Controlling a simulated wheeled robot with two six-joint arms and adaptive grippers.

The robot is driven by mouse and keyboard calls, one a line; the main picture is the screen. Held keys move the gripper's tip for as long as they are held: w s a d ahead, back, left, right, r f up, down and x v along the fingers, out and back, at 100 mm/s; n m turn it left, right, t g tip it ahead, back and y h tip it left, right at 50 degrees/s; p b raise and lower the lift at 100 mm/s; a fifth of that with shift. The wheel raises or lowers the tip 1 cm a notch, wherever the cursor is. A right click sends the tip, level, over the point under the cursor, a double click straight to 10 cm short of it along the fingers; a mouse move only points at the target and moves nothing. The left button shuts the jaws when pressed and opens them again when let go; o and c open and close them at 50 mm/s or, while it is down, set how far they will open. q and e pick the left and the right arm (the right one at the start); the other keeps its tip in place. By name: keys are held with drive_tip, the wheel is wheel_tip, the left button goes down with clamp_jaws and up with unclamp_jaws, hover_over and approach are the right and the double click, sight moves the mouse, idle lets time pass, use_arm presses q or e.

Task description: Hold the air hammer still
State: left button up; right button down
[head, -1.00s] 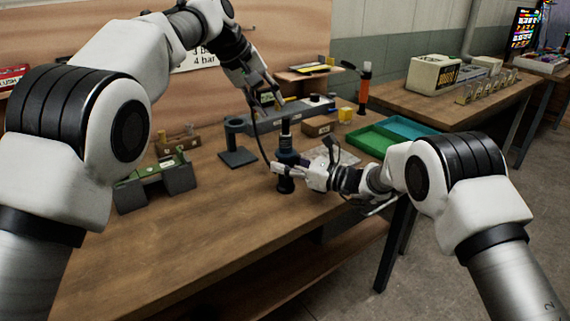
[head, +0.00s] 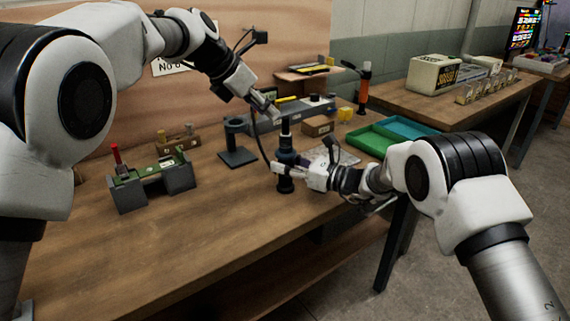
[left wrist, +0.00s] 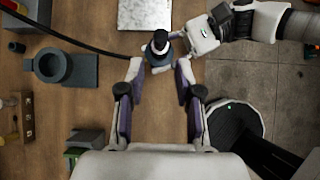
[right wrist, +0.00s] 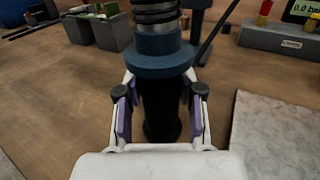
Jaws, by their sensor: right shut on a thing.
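The air hammer (head: 287,157) stands upright above the front part of the workbench, dark with a blue collar (right wrist: 160,55) and a narrower top. My right gripper (head: 286,170) is shut on its black lower body (right wrist: 160,104), one finger on each side. My left gripper (head: 271,112) is above, close to the hammer's top. In the left wrist view its fingers (left wrist: 159,70) are apart, with the hammer's round top (left wrist: 160,40) just beyond the fingertips and nothing held between them. Whether the left fingers touch the hammer is unclear.
A dark hose (left wrist: 75,40) curves beside the hammer. A dark ring stand (head: 238,155) and a green-topped fixture (head: 150,180) stand left. A light plate (right wrist: 280,130) lies close by. Green (head: 366,142) and blue trays are at right. The front left bench is clear.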

use_arm(q)
hover_over(280, 147)
wheel_tip(280, 147, down, 5)
drive_tip(key=shift+r, duration=0.1)
clamp_jaws()
